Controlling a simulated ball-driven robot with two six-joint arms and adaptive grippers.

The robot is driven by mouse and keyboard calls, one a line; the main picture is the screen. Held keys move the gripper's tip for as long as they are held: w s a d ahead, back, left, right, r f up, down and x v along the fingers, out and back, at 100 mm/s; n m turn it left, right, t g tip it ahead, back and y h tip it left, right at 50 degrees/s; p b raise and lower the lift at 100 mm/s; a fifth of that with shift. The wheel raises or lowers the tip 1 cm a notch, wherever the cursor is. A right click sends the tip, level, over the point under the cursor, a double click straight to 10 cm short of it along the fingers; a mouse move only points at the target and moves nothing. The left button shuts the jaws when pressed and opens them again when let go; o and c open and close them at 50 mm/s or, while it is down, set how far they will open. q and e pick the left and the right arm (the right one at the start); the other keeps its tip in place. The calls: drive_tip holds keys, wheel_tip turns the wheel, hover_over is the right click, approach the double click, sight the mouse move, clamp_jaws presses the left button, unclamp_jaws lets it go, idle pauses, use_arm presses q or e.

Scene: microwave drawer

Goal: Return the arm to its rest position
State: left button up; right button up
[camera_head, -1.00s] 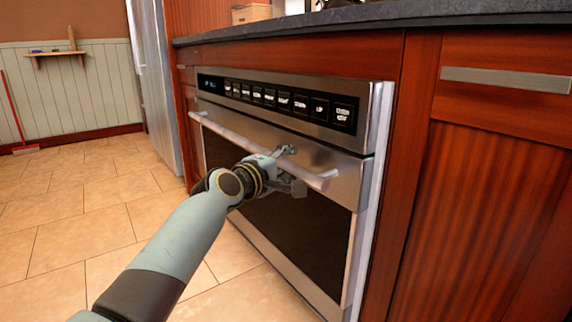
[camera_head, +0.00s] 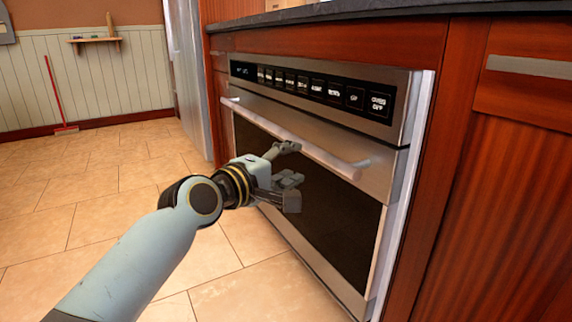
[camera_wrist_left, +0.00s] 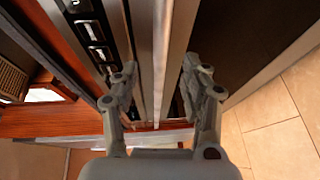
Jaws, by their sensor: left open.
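The microwave drawer (camera_head: 335,215) has a steel frame and a dark glass front, and appears closed below its control panel. Its pale bar handle (camera_head: 322,155) runs across the top of the front. My left gripper (camera_head: 289,174) is open in front of the drawer, one finger overlapping the handle in the picture and the other lower against the glass. In the left wrist view the open fingers (camera_wrist_left: 158,88) straddle pale vertical strips of the microwave front. I see nothing held; whether the fingers touch the handle is unclear. My right gripper is not in view.
Red-brown wooden cabinets (camera_head: 475,190) flank the microwave, under a dark countertop (camera_head: 330,12). A steel refrigerator (camera_head: 187,80) stands beyond on the left. The tiled floor (camera_head: 60,215) at left is open. A red broom (camera_head: 56,95) leans on the far wall.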

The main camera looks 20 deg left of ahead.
use_arm(q)
drive_tip(key=shift+s+a, duration=0.15)
drive_tip(key=shift+s, duration=0.45)
